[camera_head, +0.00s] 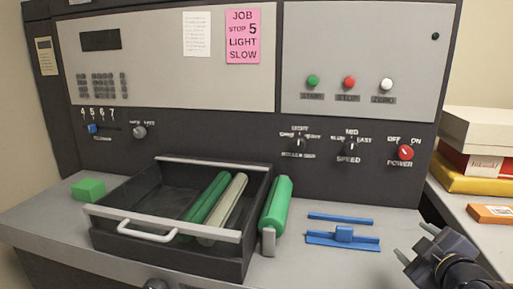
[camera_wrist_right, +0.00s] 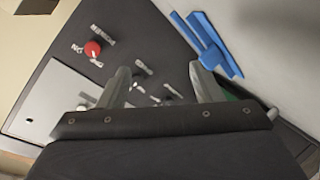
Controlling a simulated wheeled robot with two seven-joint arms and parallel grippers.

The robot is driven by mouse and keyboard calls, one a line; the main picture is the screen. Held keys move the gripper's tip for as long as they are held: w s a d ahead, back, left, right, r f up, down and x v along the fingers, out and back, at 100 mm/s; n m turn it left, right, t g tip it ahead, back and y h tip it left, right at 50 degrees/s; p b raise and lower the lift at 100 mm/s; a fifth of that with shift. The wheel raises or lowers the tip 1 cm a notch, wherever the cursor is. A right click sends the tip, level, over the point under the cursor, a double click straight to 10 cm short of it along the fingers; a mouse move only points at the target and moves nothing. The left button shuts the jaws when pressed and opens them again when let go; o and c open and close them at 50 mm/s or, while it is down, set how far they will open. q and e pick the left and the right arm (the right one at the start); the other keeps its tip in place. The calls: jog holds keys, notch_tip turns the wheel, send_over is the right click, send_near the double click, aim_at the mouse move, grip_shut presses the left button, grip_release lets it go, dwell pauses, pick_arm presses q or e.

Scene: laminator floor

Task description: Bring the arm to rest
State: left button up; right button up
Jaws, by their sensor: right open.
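My right gripper (camera_head: 413,242) is at the lower right of the head view, beside the grey worktop (camera_head: 340,272). Its two fingers are apart, with nothing between them. In the right wrist view the fingers of the right gripper (camera_wrist_right: 161,86) also stand apart and empty, with the machine's panel and red power knob (camera_wrist_right: 92,48) beyond them. In the head view the gripper is right of the blue parts (camera_head: 344,235) and does not appear to touch them. My left gripper does not show clearly in either view.
A dark open drawer or tray (camera_head: 262,190) holds a green roller (camera_head: 207,200) and a pale roller (camera_head: 224,208). Another green roller (camera_head: 276,203) lies beside it. A green block (camera_head: 88,190) is at left. Stacked boxes (camera_head: 480,140) and an orange box (camera_head: 492,214) stand at right.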

jog(key=s+a+f+m+g+y, duration=0.6)
jog(key=s+a+f+m+g, duration=0.3)
jog(key=s+a+f, duration=0.75)
notch_tip(320, 180, up, 16)
jog(key=d+p, duration=0.1)
jog(key=p, duration=1.3)
jog(key=shift+s+d+m, duration=0.3)
jog(key=shift+s+d, duration=0.05)
jog(key=shift+s, duration=0.1)
